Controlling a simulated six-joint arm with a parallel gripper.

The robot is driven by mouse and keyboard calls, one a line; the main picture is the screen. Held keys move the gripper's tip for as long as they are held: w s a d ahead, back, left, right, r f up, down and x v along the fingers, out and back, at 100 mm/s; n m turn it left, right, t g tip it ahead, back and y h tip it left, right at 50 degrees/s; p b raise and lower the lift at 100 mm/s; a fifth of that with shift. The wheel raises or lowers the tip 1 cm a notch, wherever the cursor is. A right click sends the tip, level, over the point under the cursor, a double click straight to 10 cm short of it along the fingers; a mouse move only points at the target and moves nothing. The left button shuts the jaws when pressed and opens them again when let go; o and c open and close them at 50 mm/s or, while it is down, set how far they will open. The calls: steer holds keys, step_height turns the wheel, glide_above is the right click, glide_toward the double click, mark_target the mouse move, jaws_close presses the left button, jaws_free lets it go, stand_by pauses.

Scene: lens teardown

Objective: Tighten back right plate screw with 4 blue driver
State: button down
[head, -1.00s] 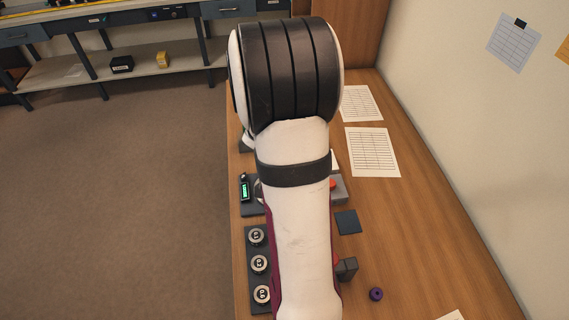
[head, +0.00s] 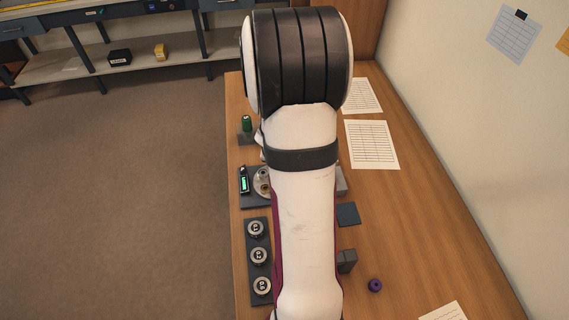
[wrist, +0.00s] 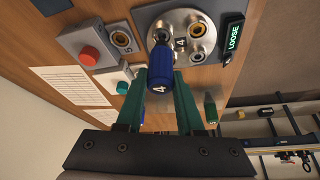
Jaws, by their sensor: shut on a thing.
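My gripper (wrist: 161,88) shows in the wrist view with green fingers shut on the blue driver (wrist: 159,74), whose handle is marked 4. The driver points at the round metal plate (wrist: 181,56), and its tip end is near the plate's left screw position in that view. I cannot tell whether the tip is seated in a screw. The plate carries a 4 label and several round screw spots. A display (wrist: 233,38) beside it reads LOOSE. In the head view my arm hides the gripper and driver; part of the plate (head: 262,183) and the lit display (head: 243,184) show.
A red button (wrist: 88,56) sits near the plate. A green driver (head: 247,123) stands behind it. A dark tray (head: 249,222) with round parts lies in front. A dark pad (head: 348,214), grey block (head: 347,260) and purple ring (head: 375,285) lie right of my arm.

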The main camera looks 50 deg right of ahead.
steer(key=shift+f, duration=0.7)
stand_by(0.6)
